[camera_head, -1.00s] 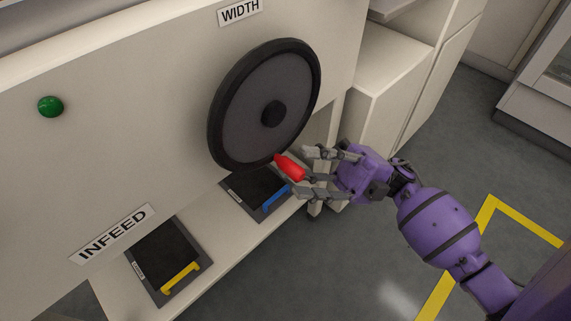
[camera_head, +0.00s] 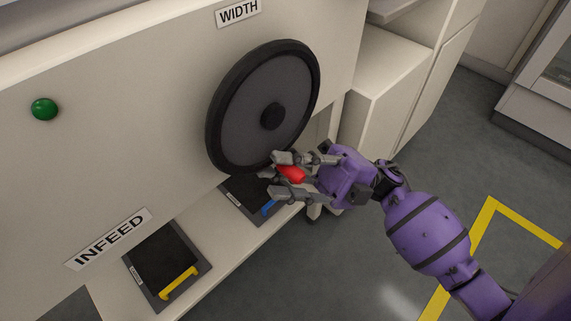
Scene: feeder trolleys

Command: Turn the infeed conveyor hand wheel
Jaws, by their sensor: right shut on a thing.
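The hand wheel (camera_head: 240,115) is a large dark disc with a black rim, on the pale machine panel below a WIDTH label (camera_head: 238,12). Its red handle (camera_head: 290,174) sticks out at the wheel's lower right. My right gripper (camera_head: 277,176) has its fingers on either side of the red handle and is shut on it. The fingers hide part of the handle. My left gripper is not in view.
A green button (camera_head: 44,109) and an INFEED label (camera_head: 109,239) are on the panel. Below, a shelf (camera_head: 214,250) holds two dark trays, one with a yellow handle (camera_head: 179,283), one with a blue handle (camera_head: 268,207). A pale cabinet (camera_head: 385,85) stands right of the wheel.

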